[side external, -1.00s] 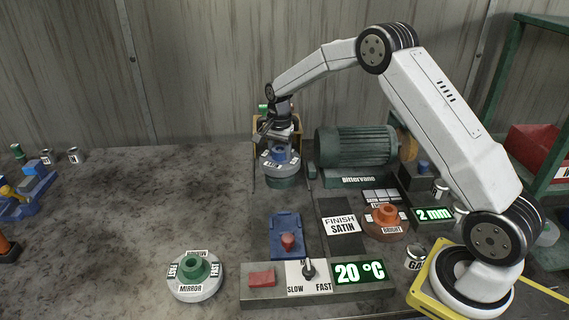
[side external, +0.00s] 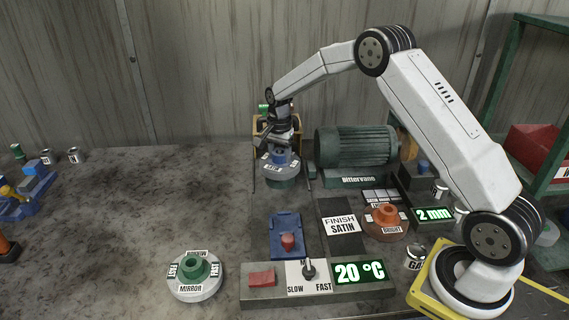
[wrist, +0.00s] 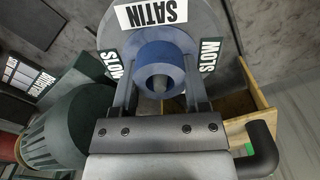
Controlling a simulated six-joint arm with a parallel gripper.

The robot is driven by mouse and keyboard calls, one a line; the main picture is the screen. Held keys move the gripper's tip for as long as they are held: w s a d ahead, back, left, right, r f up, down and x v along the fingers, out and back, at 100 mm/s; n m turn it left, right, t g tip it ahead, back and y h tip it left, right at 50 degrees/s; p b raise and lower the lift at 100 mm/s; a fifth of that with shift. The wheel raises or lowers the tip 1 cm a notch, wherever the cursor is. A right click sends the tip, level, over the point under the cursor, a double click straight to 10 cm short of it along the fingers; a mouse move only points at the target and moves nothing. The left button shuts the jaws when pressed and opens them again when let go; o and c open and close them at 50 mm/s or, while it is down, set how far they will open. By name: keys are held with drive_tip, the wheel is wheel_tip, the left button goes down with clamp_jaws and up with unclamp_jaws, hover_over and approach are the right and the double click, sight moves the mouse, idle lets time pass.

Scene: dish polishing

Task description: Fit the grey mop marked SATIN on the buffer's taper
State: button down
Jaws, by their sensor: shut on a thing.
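The grey mop (side external: 281,168), a disc with a blue hub (side external: 279,156), is held left of the green motor marked Bittervang. In the wrist view the mop (wrist: 205,38) shows its SATIN label (wrist: 158,14), and the hub (wrist: 150,55) sits between my fingers. My gripper (side external: 279,148) is shut on that hub from above. A pale round tip shows inside the hub's bore in the wrist view; I cannot tell if it is the taper. A dark green body (side external: 284,183) shows directly under the disc. The taper is not clearly visible, and contact there cannot be told.
The motor (side external: 357,148) stands close to the mop's right. A wooden box (side external: 262,124) is behind it. An orange-hubbed mop (side external: 386,222) and a green-hubbed MIRROR mop (side external: 195,276) lie on the bench. A control panel (side external: 315,283) is in front. The bench's left middle is clear.

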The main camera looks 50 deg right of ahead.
drive_tip(key=shift+f, duration=0.1)
idle(0.4)
unclamp_jaws()
drive_tip(key=shift+r, duration=3.9)
